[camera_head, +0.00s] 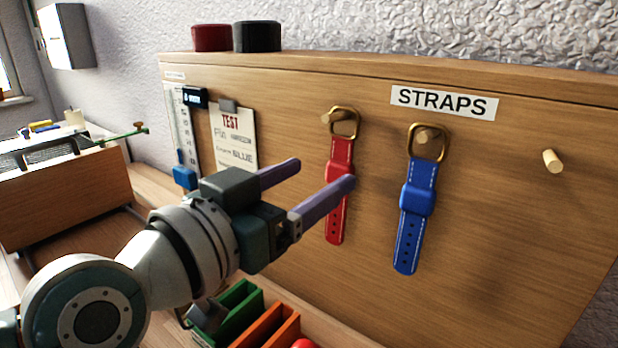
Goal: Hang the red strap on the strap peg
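The red strap (337,225) hangs straight down on the wooden board, with its brass ring (345,122) at the top. A wooden peg (327,118) sticks out at the ring's left side; the ring appears to hang around it. My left gripper (325,172) is open, with two purple fingers apart. Its right fingertip crosses in front of the red strap's middle; I cannot tell whether it touches. Nothing shows held between the fingers. A blue strap (408,230) hangs by its ring on another peg (424,137) under the STRAPS label (444,102). My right gripper is not in view.
A bare peg (552,160) sticks out at the right. Green (235,312) and orange (268,328) bins stand below the board. A TEST sheet (235,140) hangs left of the red strap. Red (212,38) and black (257,37) round items sit on the board's top.

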